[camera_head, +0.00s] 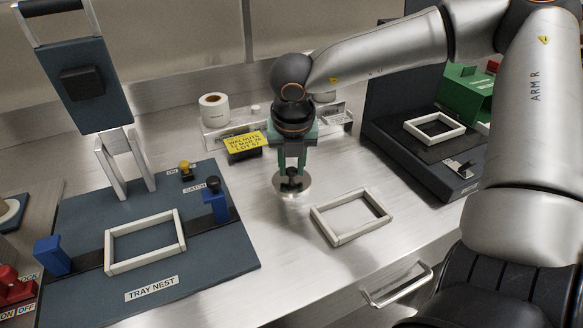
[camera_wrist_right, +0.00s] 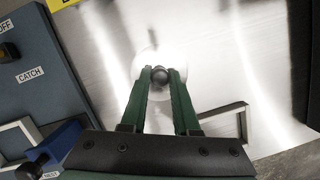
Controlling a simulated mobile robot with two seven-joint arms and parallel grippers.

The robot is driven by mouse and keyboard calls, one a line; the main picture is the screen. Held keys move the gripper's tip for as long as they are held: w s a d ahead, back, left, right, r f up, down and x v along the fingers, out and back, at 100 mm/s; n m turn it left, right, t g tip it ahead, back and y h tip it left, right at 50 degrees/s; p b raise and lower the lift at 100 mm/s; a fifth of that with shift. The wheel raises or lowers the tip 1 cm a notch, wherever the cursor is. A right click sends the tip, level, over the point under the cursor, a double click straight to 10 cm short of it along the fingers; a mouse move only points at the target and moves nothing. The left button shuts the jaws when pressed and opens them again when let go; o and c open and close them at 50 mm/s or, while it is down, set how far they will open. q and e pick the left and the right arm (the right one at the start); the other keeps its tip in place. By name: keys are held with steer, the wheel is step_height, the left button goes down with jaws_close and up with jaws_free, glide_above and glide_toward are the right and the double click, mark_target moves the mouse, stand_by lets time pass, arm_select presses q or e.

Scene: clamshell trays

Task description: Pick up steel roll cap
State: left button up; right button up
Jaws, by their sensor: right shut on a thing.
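The steel roll cap (camera_head: 280,188) is a round shiny disc with a dark knob on top, over the steel counter right of the tray nest. My right gripper (camera_head: 291,172) points down with its green fingers shut on the knob. In the right wrist view the knob (camera_wrist_right: 160,74) sits between the tips of the right gripper (camera_wrist_right: 160,78), with the pale disc of the cap (camera_wrist_right: 148,58) around it. I cannot tell whether the cap touches the counter. My left gripper is not in view.
An empty white frame (camera_head: 322,228) lies just right of the cap. The blue tray nest (camera_head: 215,258) with a raised lid (camera_head: 90,85) stands left. A yellow label block (camera_head: 243,142) and a clear holder with a white roll (camera_head: 214,109) stand behind. A dark station (camera_head: 400,153) stands right.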

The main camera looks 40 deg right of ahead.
mark_target(291, 172)
steer(key=shift+r, duration=0.1)
jaws_close()
steer(key=shift+r, duration=0.2)
steer(key=v, duration=0.3)
steer(key=shift+w+d+r, duration=0.1)
steer(key=shift+w+r, duration=0.05)
steer(key=shift+w, duration=0.1)
steer(key=s+a+r, duration=0.7)
steer(key=a+r, duration=0.2)
steer(key=a, duration=0.2)
steer(key=shift+a+b, duration=0.3)
steer(key=shift+a, duration=0.1)
steer(key=shift+r, duration=0.15)
